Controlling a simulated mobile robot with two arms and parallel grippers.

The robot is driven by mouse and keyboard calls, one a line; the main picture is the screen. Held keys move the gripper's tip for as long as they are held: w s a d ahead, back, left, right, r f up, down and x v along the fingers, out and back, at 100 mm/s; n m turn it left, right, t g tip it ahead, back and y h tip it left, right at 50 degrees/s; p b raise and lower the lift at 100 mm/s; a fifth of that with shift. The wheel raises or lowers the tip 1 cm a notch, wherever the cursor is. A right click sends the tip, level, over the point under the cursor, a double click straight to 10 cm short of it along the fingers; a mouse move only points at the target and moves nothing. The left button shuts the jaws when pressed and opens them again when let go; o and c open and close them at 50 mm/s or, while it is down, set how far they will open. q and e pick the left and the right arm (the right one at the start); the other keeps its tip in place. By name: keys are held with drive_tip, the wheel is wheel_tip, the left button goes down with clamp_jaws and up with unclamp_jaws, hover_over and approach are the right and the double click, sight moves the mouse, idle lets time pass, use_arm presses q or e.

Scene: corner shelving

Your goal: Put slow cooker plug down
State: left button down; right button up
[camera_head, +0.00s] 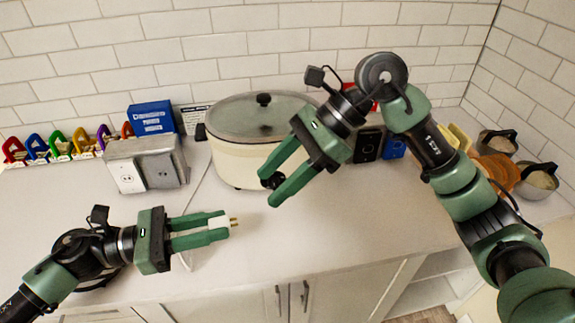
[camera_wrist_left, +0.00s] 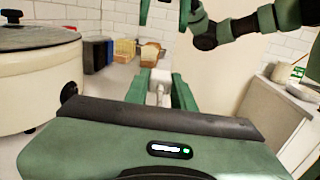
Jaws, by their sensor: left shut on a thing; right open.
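The slow cooker plug (camera_head: 221,222) is small and white with brass prongs pointing right. My left gripper (camera_head: 228,225) is shut on it over the counter's front part; any gap beneath it cannot be told. The plug (camera_wrist_left: 160,77) also shows between the green fingers in the left wrist view. A cord hangs near the left gripper. The slow cooker (camera_head: 240,163) is cream with a glass lid and black knob, standing at the back middle. My right gripper (camera_head: 270,190) is open in front of the cooker's right side, its fingers near the dark side knob.
A grey outlet box (camera_head: 160,170) stands left of the cooker, with a blue box (camera_head: 150,117) behind it. Several coloured clips (camera_head: 60,145) line the back left. Bread slices (camera_head: 497,170) and jars (camera_head: 538,182) stand at the right. The front middle of the counter (camera_head: 300,245) is clear.

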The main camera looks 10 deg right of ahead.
drive_tip(key=x, duration=0.8)
drive_tip(key=shift+a+f, duration=0.25)
drive_tip(key=shift+a, duration=0.05)
clamp_jaws()
use_arm(q)
drive_tip(key=c, duration=1.1)
unclamp_jaws()
